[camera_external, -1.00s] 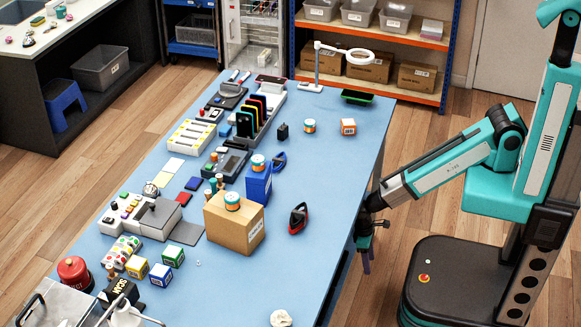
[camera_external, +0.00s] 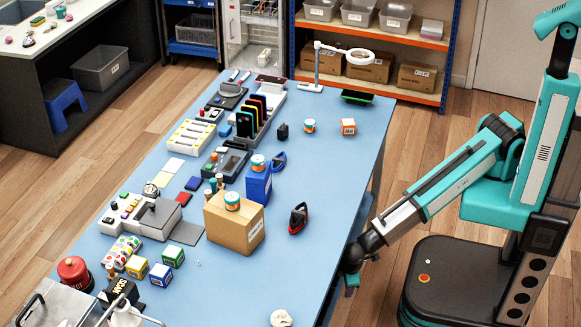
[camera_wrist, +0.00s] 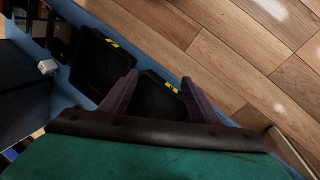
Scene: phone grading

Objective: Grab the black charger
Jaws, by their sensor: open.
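The black charger (camera_external: 283,131) is a small dark block standing on the blue table, towards its far end, in the external view. My gripper (camera_external: 352,279) hangs beside the table's right edge, low and well apart from the charger. In the wrist view my gripper (camera_wrist: 160,78) shows two purple fingers spread apart with nothing held between them. The charger cannot be made out in the wrist view.
A lamp (camera_external: 318,65) stands at the back. Black containers (camera_wrist: 108,62) show beneath my fingers.

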